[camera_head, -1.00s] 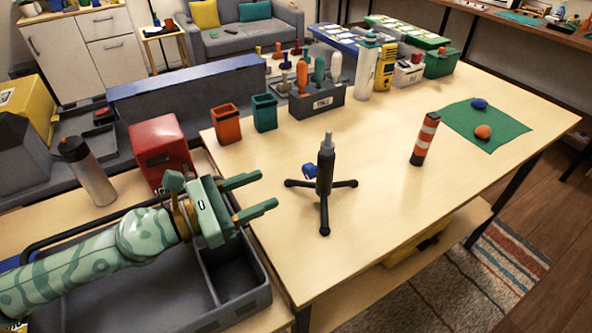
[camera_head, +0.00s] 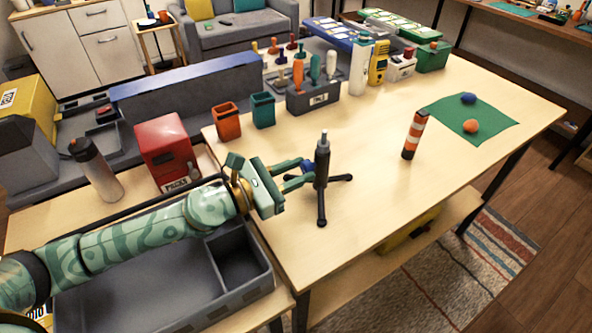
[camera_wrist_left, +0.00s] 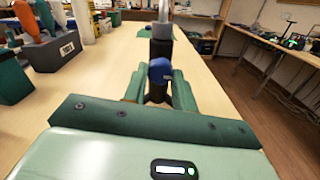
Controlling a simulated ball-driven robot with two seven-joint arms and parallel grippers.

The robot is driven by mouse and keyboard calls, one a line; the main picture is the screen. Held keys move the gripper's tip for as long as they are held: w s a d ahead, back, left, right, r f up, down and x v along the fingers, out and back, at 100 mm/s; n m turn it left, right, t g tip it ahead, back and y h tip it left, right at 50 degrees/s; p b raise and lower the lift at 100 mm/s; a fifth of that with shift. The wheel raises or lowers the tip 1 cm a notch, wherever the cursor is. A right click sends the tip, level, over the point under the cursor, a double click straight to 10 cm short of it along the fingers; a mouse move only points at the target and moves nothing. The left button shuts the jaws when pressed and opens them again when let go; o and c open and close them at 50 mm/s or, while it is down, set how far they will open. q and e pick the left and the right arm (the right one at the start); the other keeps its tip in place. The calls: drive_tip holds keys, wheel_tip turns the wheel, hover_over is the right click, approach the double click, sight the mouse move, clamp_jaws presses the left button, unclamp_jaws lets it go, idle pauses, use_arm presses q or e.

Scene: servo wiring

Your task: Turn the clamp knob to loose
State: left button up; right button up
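A black tripod stand (camera_head: 321,190) stands upright on the wooden table, with a grey tip and three splayed legs. Its blue clamp knob (camera_head: 307,167) is on the side facing my left gripper. My left gripper (camera_head: 304,173) reaches in from the left, with its two green fingers around the knob. In the left wrist view the blue knob (camera_wrist_left: 160,70) sits between the fingertips, which look closed against its sides. The dark post (camera_wrist_left: 160,46) rises right behind it. The knob is partly hidden by the fingers in the head view. My right gripper is not in view.
Orange (camera_head: 226,122) and teal (camera_head: 263,110) cups and a grey tool holder (camera_head: 314,97) stand behind the tripod. A grey bin (camera_head: 182,284) lies beneath my left arm.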

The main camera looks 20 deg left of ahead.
use_arm(q)
drive_tip(key=c, duration=0.3)
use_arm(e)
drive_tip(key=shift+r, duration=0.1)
use_arm(q)
drive_tip(key=n+p, duration=0.1)
drive_tip(key=n, duration=0.3)
drive_tip(key=shift+r+n+p, duration=0.15)
drive_tip(key=shift+n+p, duration=0.15)
drive_tip(key=shift+p, duration=0.05)
drive_tip(key=n+p, duration=0.2)
drive_tip(key=n, duration=0.2)
drive_tip(key=shift+r+n, duration=0.1)
drive_tip(key=shift+n, duration=0.2)
drive_tip(key=n+p, duration=0.4)
drive_tip(key=n, duration=0.2)
drive_tip(key=n+p, duration=0.1)
drive_tip(key=n, duration=0.2)
drive_tip(key=shift+p, duration=0.3)
drive_tip(key=shift+n+p, duration=0.35)
drive_tip(key=shift+n, duration=0.35)
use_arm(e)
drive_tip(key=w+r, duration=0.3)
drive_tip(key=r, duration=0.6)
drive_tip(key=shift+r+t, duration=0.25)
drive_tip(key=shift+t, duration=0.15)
use_arm(q)
drive_tip(key=shift+f, duration=0.2)
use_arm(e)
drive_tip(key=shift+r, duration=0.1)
